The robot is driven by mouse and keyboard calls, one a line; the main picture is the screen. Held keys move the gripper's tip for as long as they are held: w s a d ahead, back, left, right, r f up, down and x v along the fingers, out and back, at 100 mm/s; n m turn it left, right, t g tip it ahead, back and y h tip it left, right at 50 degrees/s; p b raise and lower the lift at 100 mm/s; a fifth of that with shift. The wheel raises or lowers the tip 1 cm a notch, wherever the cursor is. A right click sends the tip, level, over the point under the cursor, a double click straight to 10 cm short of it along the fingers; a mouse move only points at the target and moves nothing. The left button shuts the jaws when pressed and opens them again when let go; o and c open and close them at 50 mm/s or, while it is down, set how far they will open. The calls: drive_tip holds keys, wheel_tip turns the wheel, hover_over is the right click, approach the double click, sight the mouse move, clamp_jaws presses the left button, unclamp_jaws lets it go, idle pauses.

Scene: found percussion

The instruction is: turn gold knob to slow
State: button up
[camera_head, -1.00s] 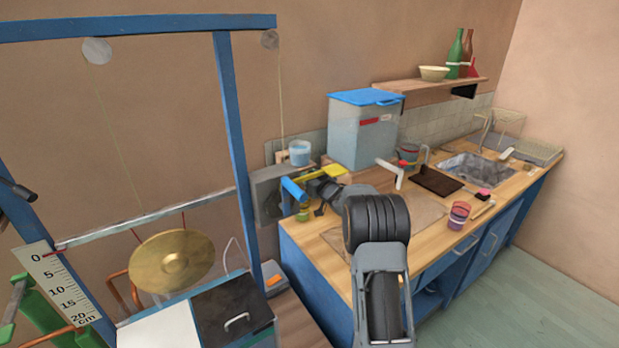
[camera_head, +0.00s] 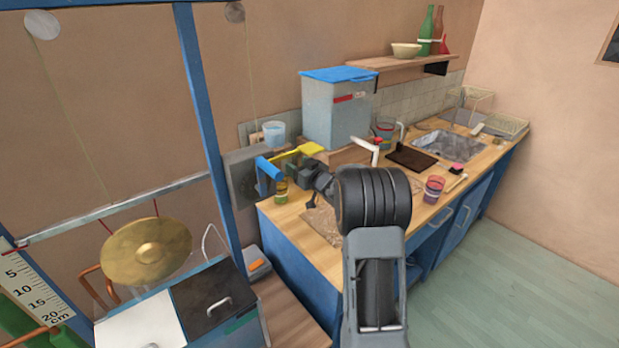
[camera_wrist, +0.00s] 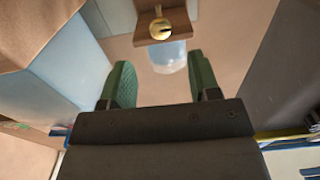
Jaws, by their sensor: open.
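A small round gold knob (camera_wrist: 160,28) shows at the top of the wrist view. It sits on a brown wooden block (camera_wrist: 178,25) and has a dark slot-like mark. My gripper (camera_wrist: 163,82) shows its two green fingers apart, with nothing between them. The knob is beyond the fingertips, roughly in line with the gap. A pale cup (camera_wrist: 168,57) lies between the knob and the fingers in the picture. In the head view my arm reaches toward the back left of the counter. The knob and my fingertips cannot be made out there. Any slow marking is not visible.
The cup (camera_head: 274,132) stands near the wall, between a dark grey box (camera_head: 243,178) and a large blue-lidded bin (camera_head: 336,112). Yellow (camera_head: 312,149) and blue (camera_head: 268,168) bars and a small jar (camera_head: 281,191) are by my wrist. A gong (camera_head: 147,250) hangs left.

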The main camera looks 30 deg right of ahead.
drive_tip(key=s+d, duration=0.1)
drive_tip(key=s, duration=0.5)
drive_tip(key=shift+s+b, duration=0.25)
drive_tip(key=shift+b, duration=0.2)
drive_tip(key=shift+d, duration=0.1)
drive_tip(key=s+d+f+m+g+h, duration=0.45)
drive_tip(key=s+f+g+h, duration=0.3)
drive_tip(key=f, duration=0.25)
drive_tip(key=s+a+r+n+g+y, duration=0.1)
drive_tip(key=s+a+r+g+y, duration=0.1)
drive_tip(key=s+a, duration=0.8)
drive_tip(key=s+a+r+n+g+y, duration=0.1)
drive_tip(key=s+a+r+g, duration=0.3)
drive_tip(key=s+a, duration=0.7)
drive_tip(key=shift+a+r+y, duration=0.15)
drive_tip(key=shift+a+y, duration=0.4)
drive_tip(key=shift+a, duration=0.25)
drive_tip(key=shift+n, duration=0.25)
